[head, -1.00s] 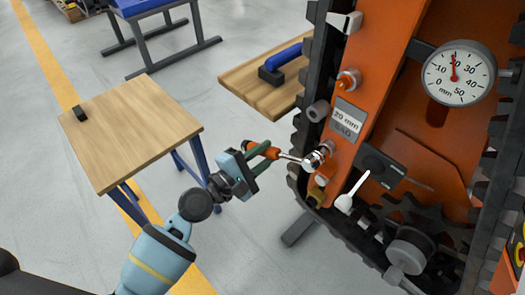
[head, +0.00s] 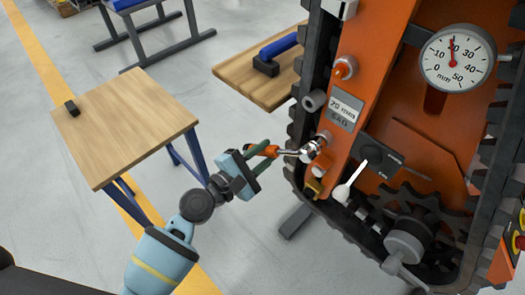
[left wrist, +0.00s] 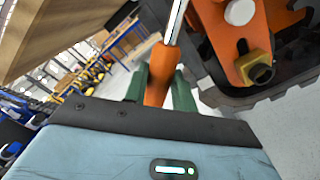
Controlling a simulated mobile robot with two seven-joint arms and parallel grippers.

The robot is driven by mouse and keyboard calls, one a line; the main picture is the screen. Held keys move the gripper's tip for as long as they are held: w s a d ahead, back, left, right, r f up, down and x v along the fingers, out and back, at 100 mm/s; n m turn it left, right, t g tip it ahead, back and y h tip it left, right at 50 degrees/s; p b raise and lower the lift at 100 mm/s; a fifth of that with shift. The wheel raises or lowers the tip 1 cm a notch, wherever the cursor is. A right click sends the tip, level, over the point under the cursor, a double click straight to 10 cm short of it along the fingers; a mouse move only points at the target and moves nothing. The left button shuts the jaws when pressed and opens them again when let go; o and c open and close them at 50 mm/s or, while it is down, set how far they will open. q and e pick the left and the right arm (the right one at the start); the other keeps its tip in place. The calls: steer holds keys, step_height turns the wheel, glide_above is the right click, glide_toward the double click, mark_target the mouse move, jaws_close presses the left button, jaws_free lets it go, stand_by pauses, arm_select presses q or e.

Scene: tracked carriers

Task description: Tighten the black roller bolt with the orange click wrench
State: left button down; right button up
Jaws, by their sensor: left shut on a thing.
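My left gripper (head: 262,158) is shut on the orange handle of the click wrench (head: 268,151), beside the machine. In the left wrist view the orange handle (left wrist: 160,75) sits between my green fingers, and its silver shaft runs up out of the picture. In the head view the shaft reaches right to a silver bolt-like end (head: 309,151) at the orange side plate (head: 345,140). I cannot tell whether the wrench is fully seated there. A dark grey round roller end (head: 314,99) sits higher on the plate edge; which part is the black roller bolt is unclear. My right gripper is not in view.
A round dial gauge (head: 457,58) in mm has its red needle near 20. A black track (head: 300,120) and sprocket (head: 415,215) surround the plate. A white lever (head: 350,180) sticks out below. A wooden table (head: 125,125) stands left; a wooden bench (head: 255,85) stands behind.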

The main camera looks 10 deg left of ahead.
arm_select(q)
steer(key=shift+s+d+f+n, duration=0.25)
steer(key=shift+f+n, duration=0.1)
steer(key=shift+n, duration=0.15)
steer(key=shift+d+f, duration=0.1)
steer(key=shift+s+d+f+n, duration=0.25)
steer(key=shift+d+f+n, duration=0.1)
steer(key=shift+n, duration=0.25)
steer(key=shift+s+d+f+n+b, duration=0.3)
steer(key=shift+d+f+n, duration=0.1)
steer(key=shift+n, duration=0.1)
steer(key=shift+s+d+f+n, duration=0.35)
steer(key=shift+d+n, duration=0.15)
steer(key=shift+n, duration=0.1)
